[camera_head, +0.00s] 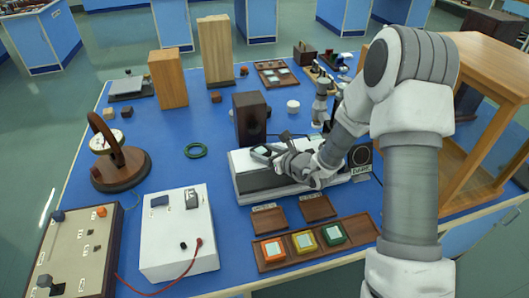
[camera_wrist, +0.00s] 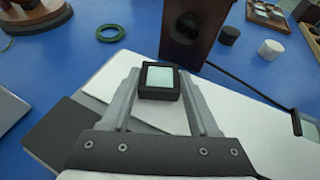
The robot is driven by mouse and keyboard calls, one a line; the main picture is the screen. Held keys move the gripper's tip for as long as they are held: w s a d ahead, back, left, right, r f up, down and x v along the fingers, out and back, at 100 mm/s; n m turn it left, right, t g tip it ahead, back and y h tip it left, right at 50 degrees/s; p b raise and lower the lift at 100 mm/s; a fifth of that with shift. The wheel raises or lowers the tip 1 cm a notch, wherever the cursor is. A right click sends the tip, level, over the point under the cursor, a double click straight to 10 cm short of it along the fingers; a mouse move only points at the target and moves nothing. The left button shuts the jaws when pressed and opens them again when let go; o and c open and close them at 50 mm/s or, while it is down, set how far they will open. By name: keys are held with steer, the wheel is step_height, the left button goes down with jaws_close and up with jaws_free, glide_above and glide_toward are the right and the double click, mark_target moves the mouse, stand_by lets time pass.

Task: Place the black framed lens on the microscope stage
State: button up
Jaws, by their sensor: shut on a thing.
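The black framed lens (camera_wrist: 159,92) is a small square block with a pale greenish pane on top. My gripper (camera_wrist: 160,76) is shut on it, one grey finger on each side. In the head view my gripper (camera_head: 268,154) holds the lens (camera_head: 261,150) over the left part of a long white instrument (camera_head: 240,183) with a dark front. I cannot tell the exact gap beneath the lens. A grey upright device (camera_head: 321,100), perhaps the microscope, stands behind and to the right. My arm hides part of that area, and I cannot make out its stage.
A dark upright box (camera_head: 251,118) stands just behind the gripper, and also in the wrist view (camera_wrist: 193,32). A wooden tray (camera_head: 312,257) holds orange, yellow and green framed pieces in front. A wooden frame (camera_head: 462,125) stands right. Blue table is clear around the green ring (camera_head: 196,150).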

steer(key=shift+f, duration=0.1)
steer(key=o, duration=1.1)
steer(key=shift+c, duration=0.2)
